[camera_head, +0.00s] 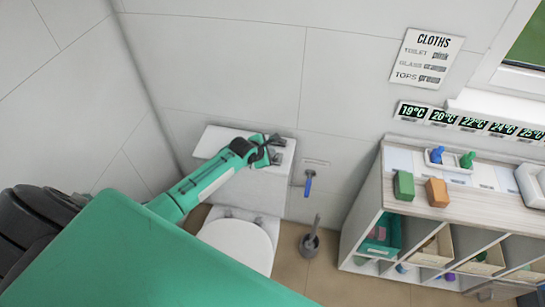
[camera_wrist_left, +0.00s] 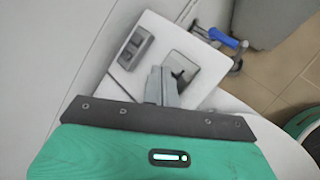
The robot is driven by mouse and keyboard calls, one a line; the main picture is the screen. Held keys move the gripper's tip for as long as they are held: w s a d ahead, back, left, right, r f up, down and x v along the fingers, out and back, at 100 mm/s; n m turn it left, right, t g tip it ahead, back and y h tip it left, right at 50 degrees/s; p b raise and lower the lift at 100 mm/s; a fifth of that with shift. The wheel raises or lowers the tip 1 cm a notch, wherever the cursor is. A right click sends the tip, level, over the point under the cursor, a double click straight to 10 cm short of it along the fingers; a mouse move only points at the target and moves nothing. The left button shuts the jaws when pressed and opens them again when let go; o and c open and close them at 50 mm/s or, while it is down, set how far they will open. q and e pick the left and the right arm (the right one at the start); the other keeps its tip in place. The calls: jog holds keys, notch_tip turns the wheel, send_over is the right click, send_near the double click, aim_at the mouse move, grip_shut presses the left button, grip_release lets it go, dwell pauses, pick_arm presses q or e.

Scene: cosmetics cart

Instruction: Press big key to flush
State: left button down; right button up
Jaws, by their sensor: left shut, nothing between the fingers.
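The toilet (camera_head: 235,240) stands against the back wall, with a white cistern ledge (camera_head: 212,142) behind it. In the left wrist view a small grey panel with keys (camera_wrist_left: 135,46) and a larger light-grey square plate (camera_wrist_left: 187,62) sit on the white surface. My left gripper (camera_head: 274,150) is over the right part of the ledge, shut and empty. In the wrist view its fingers (camera_wrist_left: 163,82) overlap the near side of the larger plate, next to a dark recess or shadow. They hide part of it; I cannot tell contact. My right gripper is not in view.
A blue-handled fitting (camera_head: 308,182) is on the wall right of the ledge. A toilet brush (camera_head: 311,240) stands on the floor. A shelf unit (camera_head: 460,205) with blocks and bins is at the right.

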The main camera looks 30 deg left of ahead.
pick_arm(q)
jog(key=shift+f, duration=0.15)
jog(key=shift+f, duration=0.3)
jog(key=shift+f, duration=0.1)
jog(key=shift+s+f+b, duration=0.1)
jog(key=shift+f+b, duration=0.25)
jog(key=shift+f, duration=0.5)
dwell(1.0)
jog(key=shift+r, duration=0.15)
jog(key=shift+r+p, duration=1.2)
jog(key=shift+p, duration=0.25)
